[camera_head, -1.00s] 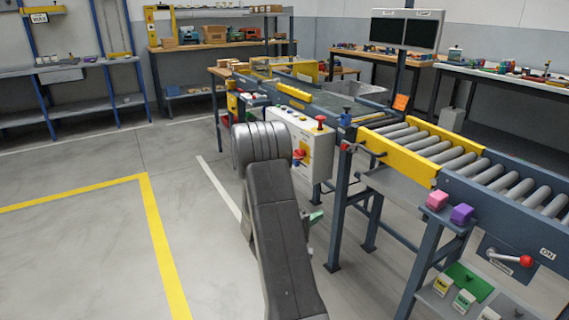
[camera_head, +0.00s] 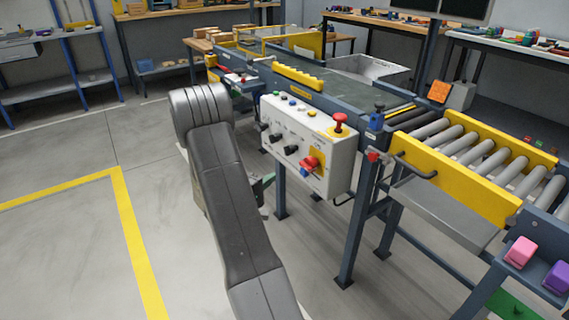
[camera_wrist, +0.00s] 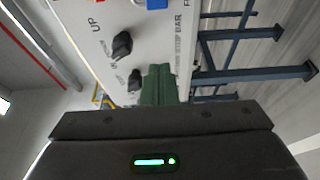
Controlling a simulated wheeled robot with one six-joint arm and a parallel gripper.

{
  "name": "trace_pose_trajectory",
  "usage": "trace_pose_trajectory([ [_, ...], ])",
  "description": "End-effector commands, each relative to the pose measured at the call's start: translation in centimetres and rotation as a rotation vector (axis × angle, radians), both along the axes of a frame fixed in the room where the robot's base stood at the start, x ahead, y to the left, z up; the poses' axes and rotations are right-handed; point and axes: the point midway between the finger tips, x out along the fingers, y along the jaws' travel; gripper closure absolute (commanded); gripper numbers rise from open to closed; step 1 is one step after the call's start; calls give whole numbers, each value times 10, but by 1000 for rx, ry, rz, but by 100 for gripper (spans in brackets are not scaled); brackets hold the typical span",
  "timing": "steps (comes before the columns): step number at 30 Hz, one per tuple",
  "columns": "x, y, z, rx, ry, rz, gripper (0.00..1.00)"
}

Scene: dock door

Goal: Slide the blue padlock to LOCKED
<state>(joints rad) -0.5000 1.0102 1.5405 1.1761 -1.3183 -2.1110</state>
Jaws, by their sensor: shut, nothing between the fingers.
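A small blue block (camera_wrist: 157,3), which may be the blue padlock, is cut off by the top edge of the wrist view. It sits on the white control box beside lettering that reads BAR. My gripper (camera_wrist: 158,72) has green fingers, shut together and empty, in front of the box's lower part near a black knob (camera_wrist: 134,78). In the head view the white control box (camera_head: 290,125) carries a red handle (camera_head: 310,164) on a yellow plate; I cannot make out the padlock there. My gripper (camera_head: 263,188) is mostly hidden behind my arm there.
A red mushroom button (camera_head: 340,120) stands on the box's top. A roller conveyor (camera_head: 480,160) with a yellow side guard (camera_head: 455,180) lies to the right, and blue-grey legs (camera_head: 355,230) stand under the line. Open floor with yellow lines (camera_head: 130,225) lies left.

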Motion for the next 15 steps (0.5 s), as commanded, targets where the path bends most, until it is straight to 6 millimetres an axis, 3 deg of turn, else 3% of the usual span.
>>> trace_pose_trajectory([
  [15, 4, -3, -1, 1, -1, -1, 100],
])
